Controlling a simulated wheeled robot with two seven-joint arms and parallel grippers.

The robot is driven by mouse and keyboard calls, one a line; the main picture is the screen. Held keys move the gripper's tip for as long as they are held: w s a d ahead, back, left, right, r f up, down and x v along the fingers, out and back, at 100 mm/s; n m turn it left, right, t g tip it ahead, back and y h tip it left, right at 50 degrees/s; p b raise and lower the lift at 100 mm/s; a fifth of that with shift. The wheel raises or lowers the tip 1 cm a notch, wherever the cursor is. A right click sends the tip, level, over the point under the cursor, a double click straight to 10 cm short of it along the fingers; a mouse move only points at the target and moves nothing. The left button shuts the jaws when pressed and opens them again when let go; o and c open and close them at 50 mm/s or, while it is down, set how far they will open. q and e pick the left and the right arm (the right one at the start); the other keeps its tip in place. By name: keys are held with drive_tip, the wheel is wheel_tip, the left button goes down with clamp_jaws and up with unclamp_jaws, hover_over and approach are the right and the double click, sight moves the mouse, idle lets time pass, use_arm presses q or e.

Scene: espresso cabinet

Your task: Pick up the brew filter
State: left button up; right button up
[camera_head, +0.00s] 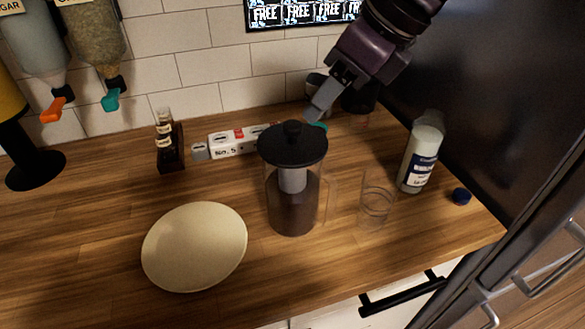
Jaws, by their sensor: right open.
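A clear jug (275,205) with dark liquid in its lower part stands upright near the middle of the counter. The brew filter appears to be the pale cylinder (292,180) inside it, under a black lid (293,150) with a round knob (293,129). My right gripper (316,112) comes in from the upper right and is open. Its grey fingers are just above and right of the knob in the picture, and no grip on it shows. The exact gap cannot be told. My left gripper is not in view.
A pale plate (195,247) lies left of the jug. Behind are a white box (233,142) and a small dark stand (171,150). The counter's left front is free.

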sight(299, 126)
drive_tip(key=x, duration=0.3)
drive_tip(key=shift+a+f, duration=0.2)
drive_tip(key=shift+f, duration=0.1)
drive_tip(key=x, duration=0.4)
drive_tip(key=shift+w+a, duration=0.15)
drive_tip(key=shift+w, duration=0.05)
drive_tip(key=shift+c, duration=0.2)
clamp_jaws()
